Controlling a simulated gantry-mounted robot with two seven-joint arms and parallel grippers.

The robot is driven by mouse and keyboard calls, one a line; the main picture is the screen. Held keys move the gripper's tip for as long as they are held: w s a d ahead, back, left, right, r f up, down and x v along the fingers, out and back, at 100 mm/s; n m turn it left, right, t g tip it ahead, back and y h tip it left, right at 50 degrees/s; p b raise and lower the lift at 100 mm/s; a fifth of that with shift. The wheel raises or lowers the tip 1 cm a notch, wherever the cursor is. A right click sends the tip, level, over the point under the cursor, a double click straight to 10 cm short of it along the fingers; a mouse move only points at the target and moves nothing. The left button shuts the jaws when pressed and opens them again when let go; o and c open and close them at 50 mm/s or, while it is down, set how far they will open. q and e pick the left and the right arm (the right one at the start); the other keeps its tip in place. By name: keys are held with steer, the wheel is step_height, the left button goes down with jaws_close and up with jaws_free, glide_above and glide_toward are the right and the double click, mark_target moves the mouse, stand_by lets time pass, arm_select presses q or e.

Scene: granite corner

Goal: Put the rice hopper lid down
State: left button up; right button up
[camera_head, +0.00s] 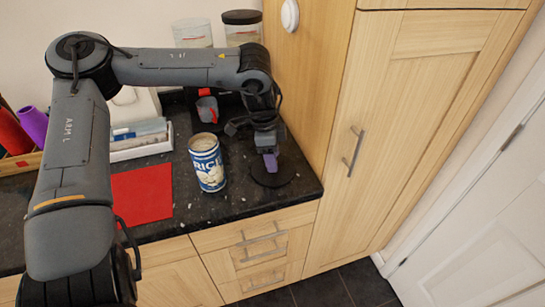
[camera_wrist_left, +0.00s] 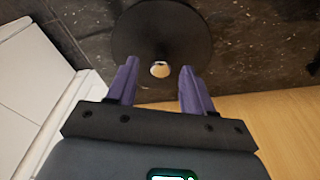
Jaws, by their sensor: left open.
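The rice hopper (camera_head: 207,168) is a blue and white can standing upright on the dark counter, with its top uncovered. The rice hopper lid (camera_head: 284,179) is a dark round disc lying on the counter to the right of the can, near the front edge. In the left wrist view the lid (camera_wrist_left: 160,30) shows a small pale knob. My left gripper (camera_head: 270,163) points down over the lid. Its purple fingers (camera_wrist_left: 158,72) are open, and the knob shows between their tips, apart from both. My right gripper is in neither view.
A red mat (camera_head: 142,195) lies left of the can. A tall wooden cabinet (camera_head: 310,90) stands close to the right of the lid.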

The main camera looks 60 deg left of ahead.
arm_select(q)
step_height(320, 180, up, 11)
steer(key=s+a+p, duration=0.1)
steer(key=shift+s+r, duration=0.2)
steer(key=shift+r, duration=0.1)
stand_by(0.4)
